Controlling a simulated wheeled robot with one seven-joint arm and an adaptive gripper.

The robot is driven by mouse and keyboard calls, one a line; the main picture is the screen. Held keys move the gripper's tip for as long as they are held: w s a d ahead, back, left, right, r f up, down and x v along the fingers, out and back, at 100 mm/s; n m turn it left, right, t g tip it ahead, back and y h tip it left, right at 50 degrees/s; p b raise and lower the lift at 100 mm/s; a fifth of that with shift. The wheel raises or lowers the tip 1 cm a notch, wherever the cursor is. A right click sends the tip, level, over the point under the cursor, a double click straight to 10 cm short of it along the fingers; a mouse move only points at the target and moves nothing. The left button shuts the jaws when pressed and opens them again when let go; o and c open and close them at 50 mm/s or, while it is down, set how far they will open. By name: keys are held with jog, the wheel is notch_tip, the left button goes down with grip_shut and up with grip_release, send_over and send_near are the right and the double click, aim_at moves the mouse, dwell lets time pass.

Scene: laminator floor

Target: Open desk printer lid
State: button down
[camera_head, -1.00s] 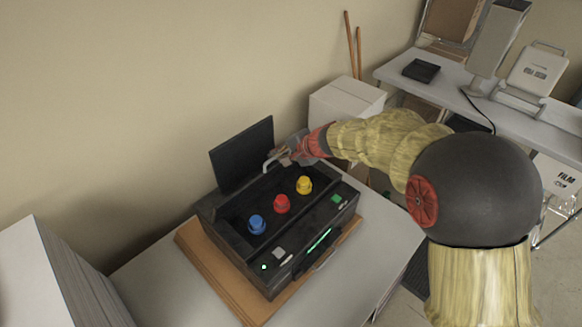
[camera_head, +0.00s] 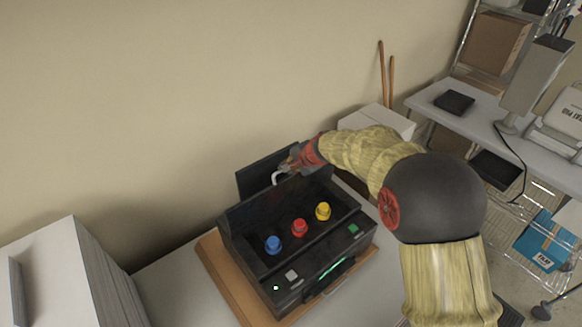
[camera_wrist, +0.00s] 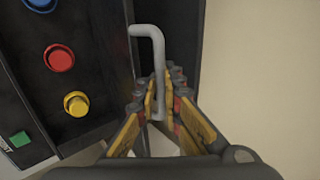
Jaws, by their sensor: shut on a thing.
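The black desk printer (camera_head: 300,262) stands on the table with its top open and its inside showing. Its dark lid (camera_head: 258,177) stands raised at the back edge, by the wall. A grey bent handle (camera_head: 280,177) is at the lid, and it also shows in the wrist view (camera_wrist: 148,32). My gripper (camera_head: 292,164) is at the handle from the right. In the wrist view its yellow-sided fingers (camera_wrist: 159,97) are shut around the lower end of the handle. Blue (camera_head: 273,244), red (camera_head: 299,228) and yellow (camera_head: 322,211) knobs sit inside the printer.
A brown board (camera_head: 222,272) lies under the printer. A white stack (camera_head: 75,275) stands at the left. A white box (camera_head: 378,119) is behind my arm, and a second table (camera_head: 480,112) with equipment is at the right. The beige wall is close behind the lid.

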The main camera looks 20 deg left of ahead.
jog(key=shift+w+a+r, duration=0.15)
jog(key=shift+r, duration=0.15)
jog(key=c, duration=2.2)
grip_release()
jog(key=shift+c, duration=0.2)
jog(key=shift+o, duration=1.2)
jog(key=shift+f, duration=0.2)
jog(key=v, duration=1.2)
